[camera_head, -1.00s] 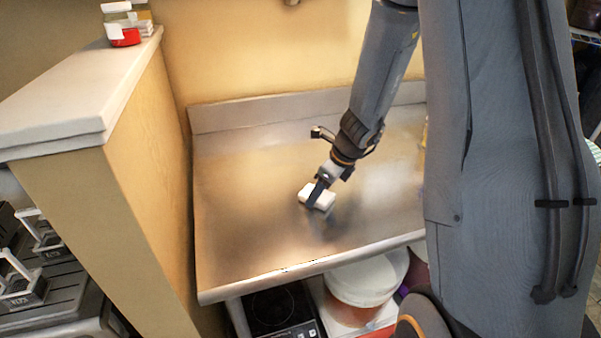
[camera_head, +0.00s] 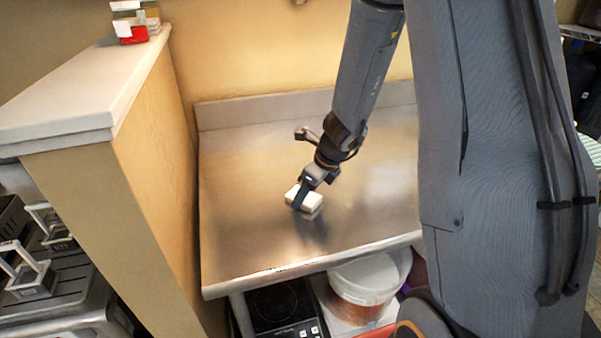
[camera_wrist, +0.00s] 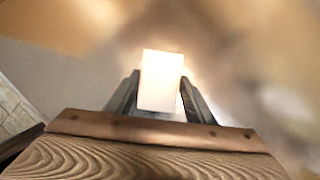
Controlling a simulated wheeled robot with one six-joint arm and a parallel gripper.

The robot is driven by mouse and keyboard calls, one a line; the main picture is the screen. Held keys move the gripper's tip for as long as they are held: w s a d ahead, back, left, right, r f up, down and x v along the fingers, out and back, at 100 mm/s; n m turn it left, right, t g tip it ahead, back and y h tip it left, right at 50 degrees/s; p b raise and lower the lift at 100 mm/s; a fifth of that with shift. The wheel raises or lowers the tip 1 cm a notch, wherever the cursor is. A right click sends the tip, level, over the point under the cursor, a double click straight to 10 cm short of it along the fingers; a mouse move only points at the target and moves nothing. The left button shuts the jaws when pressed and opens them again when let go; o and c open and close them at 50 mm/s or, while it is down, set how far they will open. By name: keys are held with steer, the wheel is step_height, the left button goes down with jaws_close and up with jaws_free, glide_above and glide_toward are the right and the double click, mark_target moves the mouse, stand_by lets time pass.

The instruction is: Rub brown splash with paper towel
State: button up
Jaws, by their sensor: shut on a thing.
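A white folded paper towel (camera_head: 308,198) is held between the fingers of my gripper (camera_head: 301,199), low over the steel counter (camera_head: 250,240). I cannot tell whether it touches the surface. In the wrist view the paper towel (camera_wrist: 160,80) shows as a bright white block between the two fingers of my gripper (camera_wrist: 160,100). No brown splash can be made out on the counter in either view; the towel and gripper may cover it.
A pale-topped partition (camera_head: 90,90) stands left of the counter, with small containers (camera_head: 135,25) on it. A backsplash (camera_head: 260,108) runs along the back. A white-lidded bucket (camera_head: 365,282) and a black hot plate (camera_head: 278,308) sit below the front edge. The counter around my gripper is clear.

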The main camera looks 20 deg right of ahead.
steer(key=shift+a, duration=0.55)
steer(key=shift+s+a+r+p, duration=0.1)
steer(key=shift+a+r+p, duration=0.1)
steer(key=shift+p, duration=0.2)
steer(key=shift+d+r+p, duration=0.2)
steer(key=shift+r+p, duration=0.25)
steer(key=shift+r, duration=0.45)
steer(key=shift+r+p, duration=0.3)
steer(key=shift+p, duration=0.05)
step_height(320, 180, up, 5)
steer(key=p, duration=0.6)
steer(key=shift+r, duration=0.15)
steer(key=shift+a, duration=0.1)
